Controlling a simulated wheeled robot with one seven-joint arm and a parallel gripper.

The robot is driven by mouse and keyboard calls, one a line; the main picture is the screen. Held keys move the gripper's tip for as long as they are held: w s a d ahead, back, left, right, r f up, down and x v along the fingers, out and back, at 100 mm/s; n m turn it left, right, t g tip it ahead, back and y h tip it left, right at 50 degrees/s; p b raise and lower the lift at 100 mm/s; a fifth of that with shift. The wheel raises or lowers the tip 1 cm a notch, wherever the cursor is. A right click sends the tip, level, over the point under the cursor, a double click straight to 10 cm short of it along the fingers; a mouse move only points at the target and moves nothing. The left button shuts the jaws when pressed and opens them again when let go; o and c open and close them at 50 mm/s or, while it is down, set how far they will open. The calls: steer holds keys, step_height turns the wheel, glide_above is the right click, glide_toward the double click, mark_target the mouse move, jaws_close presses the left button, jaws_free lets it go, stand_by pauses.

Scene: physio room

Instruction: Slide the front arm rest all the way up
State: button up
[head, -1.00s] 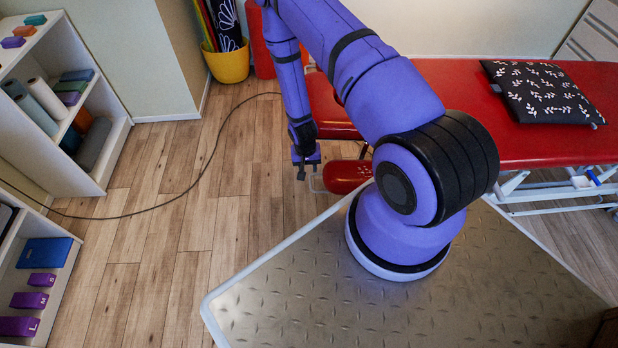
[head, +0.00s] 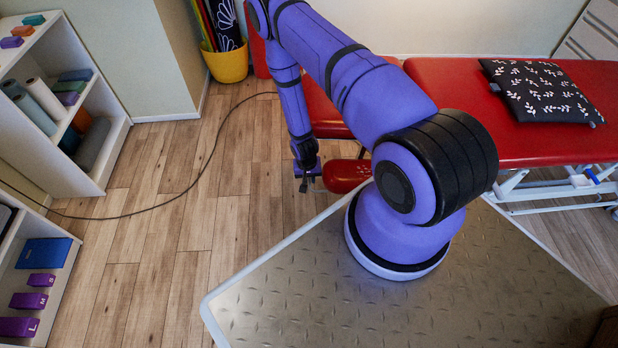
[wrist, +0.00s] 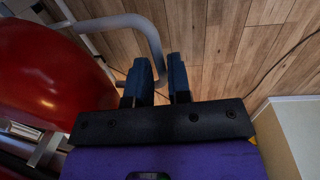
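The front arm rest is a red padded cushion (head: 345,174) low beside the red treatment table, at its left end in the head view. It fills the left of the wrist view (wrist: 50,70). A bent grey metal tube (wrist: 152,36) runs from beside the cushion toward my fingers. My gripper (head: 308,184) points down just left of the cushion in the head view. In the wrist view its two dark fingers (wrist: 161,75) are apart, and the tube passes between them. Contact with the tube is not clear.
The red treatment table (head: 450,90) carries a black patterned pillow (head: 542,91). A black cable (head: 207,160) lies on the wooden floor to the left. Shelves (head: 112,150) stand at the far left, and a yellow bin (head: 228,65) at the back. Floor left of my gripper is otherwise clear.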

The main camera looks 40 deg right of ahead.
jaws_close()
step_height(320, 180, up, 14)
steer(key=d, duration=0.1)
steer(key=shift+s, duration=0.3)
steer(key=shift+d+f, duration=0.1)
steer(key=shift+o, duration=2.2)
jaws_free()
step_height(320, 180, up, 11)
steer(key=shift+w+a+f, duration=0.15)
steer(key=shift+w+a, duration=0.05)
steer(key=shift+a, duration=0.2)
